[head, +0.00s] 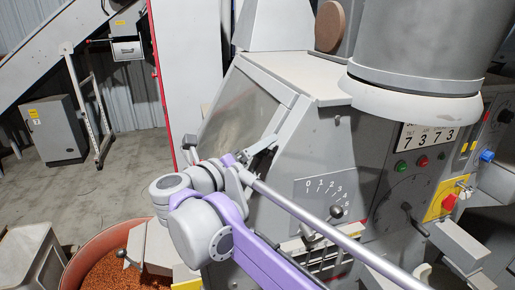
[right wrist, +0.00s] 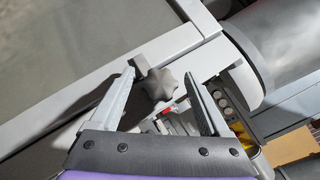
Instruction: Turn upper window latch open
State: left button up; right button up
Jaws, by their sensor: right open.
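The window latch, a grey star-shaped knob (right wrist: 163,86) on a short bracket, sits at the edge of the window frame in the right wrist view. My right gripper (right wrist: 158,74) is open, with one finger on each side of the knob; I cannot tell whether either finger touches it. In the head view my right gripper (head: 265,145) is by the lower right of the machine's sloped window (head: 238,112), and the knob there is hidden or too small to tell. A small dark fitting (head: 189,142) shows at the window's lower left. My left gripper is not in view.
The machine's lever panel (head: 325,188) and a control panel with buttons and a red emergency stop (head: 449,203) are to the right. An orange-brown bin of granules (head: 100,252) stands below left. The floor at left is mostly clear.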

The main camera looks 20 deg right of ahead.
grip_shut()
dwell(0.3)
